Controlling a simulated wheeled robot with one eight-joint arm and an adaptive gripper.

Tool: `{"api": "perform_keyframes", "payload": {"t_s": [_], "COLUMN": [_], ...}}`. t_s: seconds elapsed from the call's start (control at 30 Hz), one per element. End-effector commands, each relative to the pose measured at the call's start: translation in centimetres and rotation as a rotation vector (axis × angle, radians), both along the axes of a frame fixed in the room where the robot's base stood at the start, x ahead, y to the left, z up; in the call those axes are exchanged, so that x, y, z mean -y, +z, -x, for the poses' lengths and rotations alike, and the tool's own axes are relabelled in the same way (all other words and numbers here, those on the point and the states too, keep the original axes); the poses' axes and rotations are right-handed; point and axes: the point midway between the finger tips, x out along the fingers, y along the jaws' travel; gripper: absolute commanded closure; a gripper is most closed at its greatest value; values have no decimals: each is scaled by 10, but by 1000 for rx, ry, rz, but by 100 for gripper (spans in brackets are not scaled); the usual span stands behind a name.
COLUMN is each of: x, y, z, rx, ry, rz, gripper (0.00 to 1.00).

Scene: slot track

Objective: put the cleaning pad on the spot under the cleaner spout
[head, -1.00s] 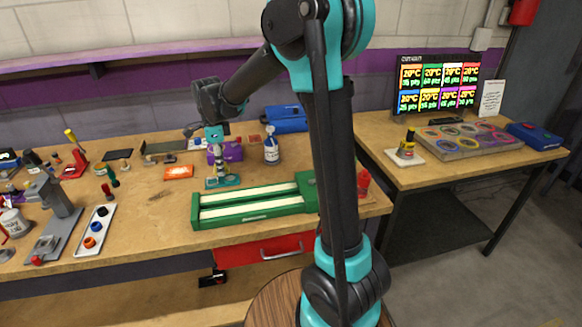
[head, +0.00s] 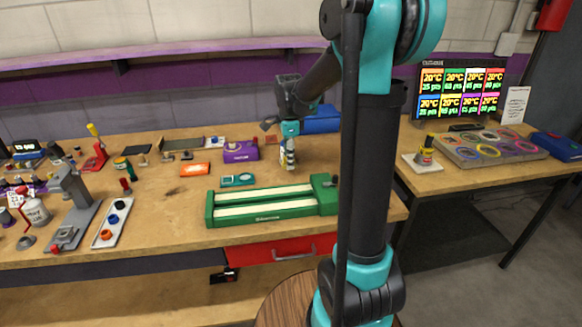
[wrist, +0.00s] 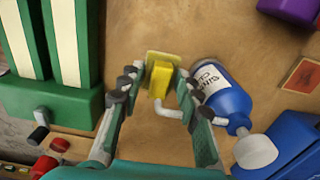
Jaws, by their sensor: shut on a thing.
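The cleaning pad (wrist: 161,62) is yellow, with a flat plate and a raised block. In the wrist view my gripper (wrist: 152,80) is shut on it, one finger on each side. In the head view my gripper (head: 289,143) points down over the bench, in front of the blue cleaner bottle (wrist: 222,90). The bottle's white bent spout (wrist: 172,108) ends close beside the pad's raised block. I cannot tell the height gap between spout and pad. The spot under the spout is not visible. In the head view the bottle (head: 290,156) is mostly hidden by my gripper.
A green two-channel track (head: 262,217) lies at the bench's front edge, with a teal tray (head: 238,180) behind it. A purple box (head: 240,151) and an orange box (head: 195,169) stand to the left. A blue case (head: 321,119) is behind.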

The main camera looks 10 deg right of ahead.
Motion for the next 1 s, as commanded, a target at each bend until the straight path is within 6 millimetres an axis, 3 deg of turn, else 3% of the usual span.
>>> {"api": "perform_keyframes", "payload": {"t_s": [0.1, 0.33, 0.7, 0.73, 0.77, 1.0], "x": [9, 7, 7, 7, 7, 7], "y": [-1, -34, -38, -38, -38, -38], "z": [0, 0, 0, 0, 0, 0], "rx": [0, 0, 0, 0, 0, 0], "ry": [-1, 0, 0, 0, 0, 0], "rz": [0, 0, 0, 0, 0, 0], "gripper": [86, 86, 86, 64, 60, 58]}}
